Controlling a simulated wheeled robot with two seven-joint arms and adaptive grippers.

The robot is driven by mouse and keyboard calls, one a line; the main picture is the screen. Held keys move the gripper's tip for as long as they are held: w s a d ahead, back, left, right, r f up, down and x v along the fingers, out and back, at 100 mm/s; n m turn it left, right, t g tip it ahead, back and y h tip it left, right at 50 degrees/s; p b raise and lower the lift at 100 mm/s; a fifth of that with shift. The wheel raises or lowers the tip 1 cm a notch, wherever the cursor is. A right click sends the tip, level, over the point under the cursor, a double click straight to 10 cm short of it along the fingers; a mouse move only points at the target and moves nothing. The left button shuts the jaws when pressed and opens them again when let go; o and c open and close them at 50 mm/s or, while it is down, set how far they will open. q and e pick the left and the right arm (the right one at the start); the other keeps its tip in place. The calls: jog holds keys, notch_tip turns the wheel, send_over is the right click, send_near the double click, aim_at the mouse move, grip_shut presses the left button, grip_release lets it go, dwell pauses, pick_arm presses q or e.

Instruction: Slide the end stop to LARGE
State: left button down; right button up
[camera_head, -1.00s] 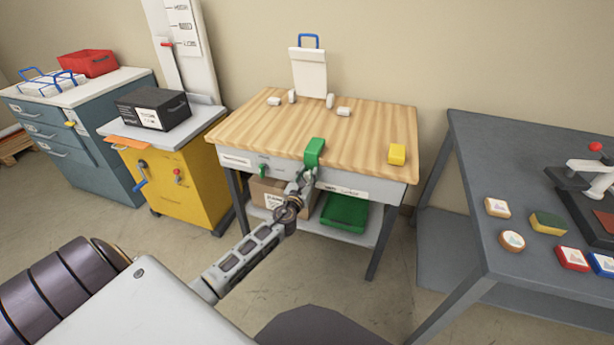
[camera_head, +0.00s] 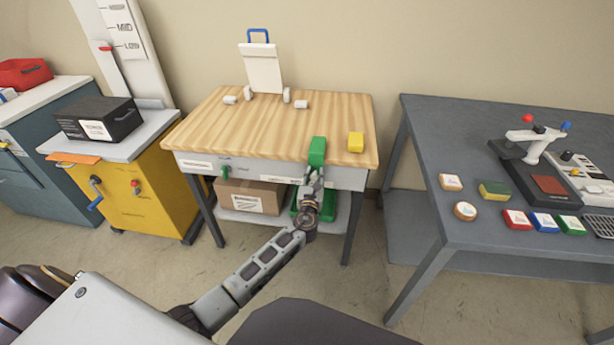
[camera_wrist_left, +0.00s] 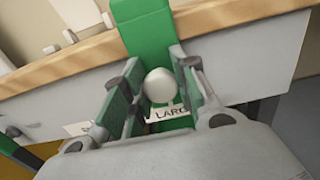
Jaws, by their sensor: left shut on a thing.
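The green end stop (camera_head: 317,151) sits over the front edge of the wooden-topped table (camera_head: 240,125), toward its right end. My left gripper (camera_head: 314,180) is at the stop's front face, below the tabletop. In the left wrist view, the green end stop (camera_wrist_left: 145,28) hangs down the front, and its pale round knob (camera_wrist_left: 160,85) is between the two fingers of my left gripper (camera_wrist_left: 163,95), which is shut on it. My right gripper is not in view.
A grey table (camera_head: 420,130) with a press stands right. A yellow cabinet (camera_head: 150,195) stands left.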

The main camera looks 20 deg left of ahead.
pick_arm(q)
jog(key=shift+d, duration=0.25)
jog(key=c, duration=1.4)
grip_release()
jog(key=shift+o, duration=1.1)
jog(key=shift+d, duration=0.1)
jog(key=shift+o, duration=0.3)
jog(key=shift+v, duration=0.9)
jog(key=v, duration=1)
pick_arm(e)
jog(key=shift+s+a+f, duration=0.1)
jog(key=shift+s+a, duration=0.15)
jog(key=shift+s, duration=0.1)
pick_arm(q)
jog(key=shift+s, duration=0.1)
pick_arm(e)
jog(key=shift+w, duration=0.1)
